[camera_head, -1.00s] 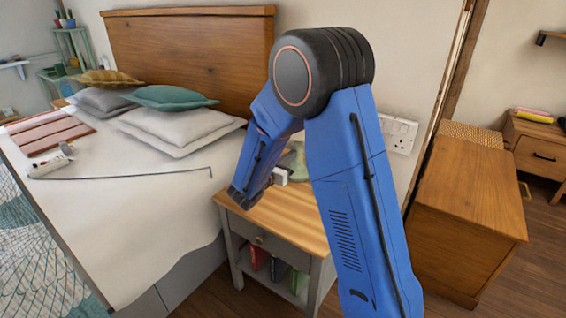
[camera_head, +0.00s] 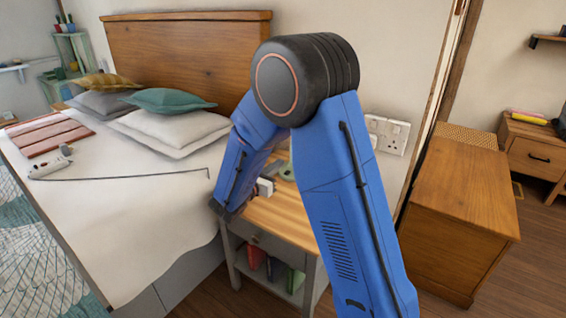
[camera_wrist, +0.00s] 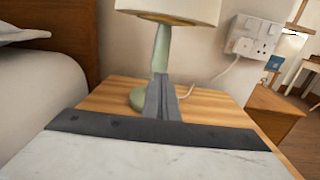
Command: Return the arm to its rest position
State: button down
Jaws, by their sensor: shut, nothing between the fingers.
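My arm's blue links rise in the middle of the head view and bend at a black joint. The far link reaches down toward the wooden bedside table (camera_head: 285,218). My gripper (camera_wrist: 163,100) shows in the wrist view with its fingers together and nothing between them. It is over the table top, in front of a lamp (camera_wrist: 160,50) with a green base and a pale shade. Whether the fingers touch anything cannot be told.
The bed (camera_head: 120,215) with pillows (camera_head: 170,130) is left of the table. A wall socket (camera_head: 388,133) with a plug and cable is behind it. A wooden chest (camera_head: 460,205) stands at the right. Floor (camera_head: 500,290) shows around the chest.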

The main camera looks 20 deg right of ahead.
jog(key=w+v, duration=0.1)
jog(key=v, duration=0.6)
jog(key=s+d+r+m+g+y, duration=0.2)
jog(key=s+d+m+g, duration=0.4)
jog(key=s, duration=0.5)
jog(key=s+d+r+m+g+y, duration=0.2)
jog(key=s+d+m+g, duration=0.1)
jog(key=s+d+m, duration=0.55)
jog(key=s+a+r+m+t+y, duration=0.1)
jog(key=s+a+m+y, duration=0.3)
jog(key=s, duration=0.5)
jog(key=s+a+m+t+y, duration=0.2)
jog(key=s+a+m+y, duration=0.2)
jog(key=s, duration=0.5)
jog(key=shift+s+r+m+y, duration=0.35)
jog(key=shift+m+y, duration=0.85)
jog(key=shift+m, duration=0.25)
